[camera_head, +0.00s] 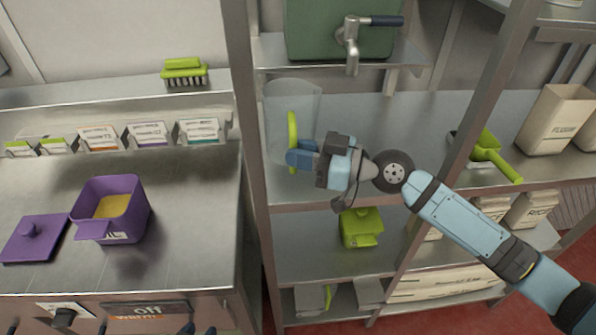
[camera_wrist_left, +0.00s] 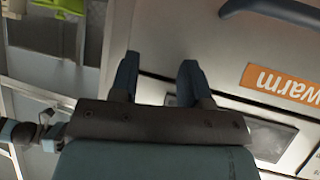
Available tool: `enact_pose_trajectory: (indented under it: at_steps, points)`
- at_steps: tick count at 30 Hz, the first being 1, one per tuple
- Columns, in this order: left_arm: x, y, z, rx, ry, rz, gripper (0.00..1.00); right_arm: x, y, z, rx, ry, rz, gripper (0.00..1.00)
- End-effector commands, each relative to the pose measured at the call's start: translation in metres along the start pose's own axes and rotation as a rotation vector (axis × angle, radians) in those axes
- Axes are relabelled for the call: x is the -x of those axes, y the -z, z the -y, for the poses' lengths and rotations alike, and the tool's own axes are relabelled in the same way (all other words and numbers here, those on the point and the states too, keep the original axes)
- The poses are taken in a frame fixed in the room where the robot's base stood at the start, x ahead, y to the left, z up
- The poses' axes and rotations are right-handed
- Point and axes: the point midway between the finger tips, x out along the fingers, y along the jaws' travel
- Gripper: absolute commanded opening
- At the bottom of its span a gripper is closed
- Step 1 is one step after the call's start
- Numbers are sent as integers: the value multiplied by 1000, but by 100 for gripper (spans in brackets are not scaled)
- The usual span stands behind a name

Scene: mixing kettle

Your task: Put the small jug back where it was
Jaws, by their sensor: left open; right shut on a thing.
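The small jug (camera_head: 290,95) is clear with a green handle, in the middle of the head view. My right gripper (camera_head: 291,155) is shut on its handle. The jug is roughly upright at the middle shelf (camera_head: 410,130), beside the left rack post and below and left of the tap. I cannot tell whether its base touches the shelf. My left gripper (camera_head: 198,330) shows only as fingertips at the bottom edge of the head view. In the left wrist view, my left gripper (camera_wrist_left: 158,75) is open and empty before a panel with an orange "warm" label.
A green tank with a tap (camera_head: 352,40) stands above. A green scoop (camera_head: 490,155) and a flour container (camera_head: 560,118) are on the right. An open purple box (camera_head: 128,210) and its lid (camera_head: 35,238) sit on the left counter. A green-lidded container (camera_head: 361,228) is below.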

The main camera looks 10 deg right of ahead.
Motion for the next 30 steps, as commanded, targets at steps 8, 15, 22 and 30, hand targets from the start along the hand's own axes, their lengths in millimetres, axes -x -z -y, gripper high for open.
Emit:
enact_pose_trajectory:
  at_steps: [8, 15, 22, 30]
  points:
    - [-6, -13, 1, -31, -5, -11, 43, 5, -33, 4, 0, 7, -1, 0]
    - [-6, -13, 3, -38, -4, -12, 43, 5, -34, 4, 0, 7, 0, 0]
    - [-7, -15, 2, -37, -4, -13, 43, 5, -36, 4, 0, 7, 1, 40]
    - [-7, -14, 1, -34, -4, -15, 43, 5, -35, 4, 0, 7, 1, 40]
